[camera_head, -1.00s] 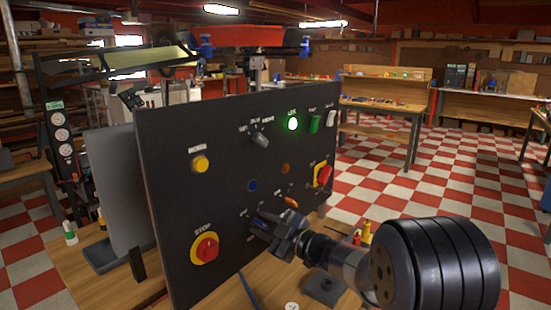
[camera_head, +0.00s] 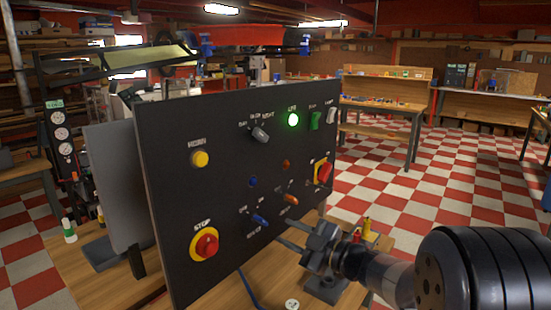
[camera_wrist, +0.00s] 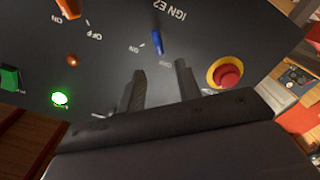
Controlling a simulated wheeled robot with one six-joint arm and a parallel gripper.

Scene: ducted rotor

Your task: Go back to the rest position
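My gripper (camera_head: 288,236) is in front of the lower right of the black control panel (camera_head: 225,150), apart from it. Its two fingers are spread with nothing between them. They also show open in the wrist view (camera_wrist: 160,88). The blue lever switch (camera_head: 259,219) is on the lower panel, left of the fingers. It also shows in the wrist view (camera_wrist: 157,42), beyond the fingertips. The orange lever switch (camera_head: 291,199) is just above the gripper in the head view.
The panel also carries a red stop button (camera_head: 206,244), a yellow button (camera_head: 200,159), a grey rotary knob (camera_head: 260,135), a lit green light (camera_head: 293,120) and a red rotary switch (camera_head: 325,172). Small red and yellow items (camera_head: 366,226) stand on the wooden bench behind my arm.

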